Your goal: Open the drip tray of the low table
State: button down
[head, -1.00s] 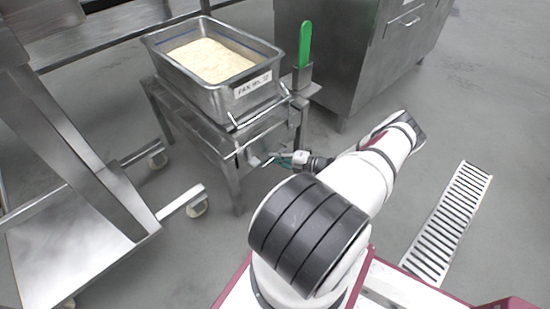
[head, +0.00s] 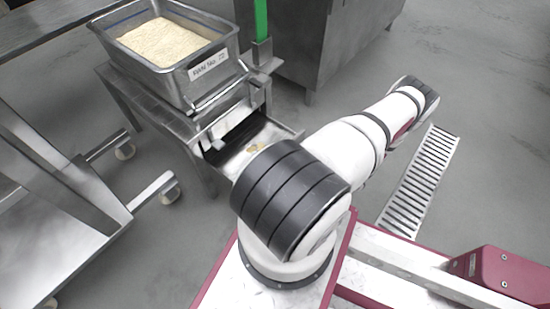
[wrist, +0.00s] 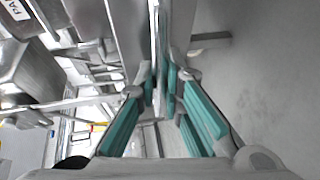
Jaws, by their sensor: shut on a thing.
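The low table (head: 150,108) is a small steel stand at the upper left of the head view. Its drip tray (head: 240,160) sticks out from the front, below the top, with a dark gap behind it. A few yellowish bits lie on the tray floor. My gripper (wrist: 161,85) shows in the wrist view with its teal fingers closed on a thin metal edge of the tray. In the head view my arm hides the gripper and the tray's near end.
A steel pan (head: 190,85) of rice stands on the low table, with a green-handled tool (head: 261,20) in a holder beside it. A wheeled steel frame (head: 80,215) stands at the left and a cabinet (head: 300,45) behind. A floor grate (head: 420,180) lies right.

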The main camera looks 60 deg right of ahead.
jog(key=shift+s+a, duration=0.15)
jog(key=shift+s, duration=0.6)
jog(key=shift+s+a, duration=0.1)
jog(key=shift+s, duration=0.6)
jog(key=c, duration=1.7)
grip_release()
jog(key=v, duration=1.2)
jog(key=shift+w+r, duration=0.1)
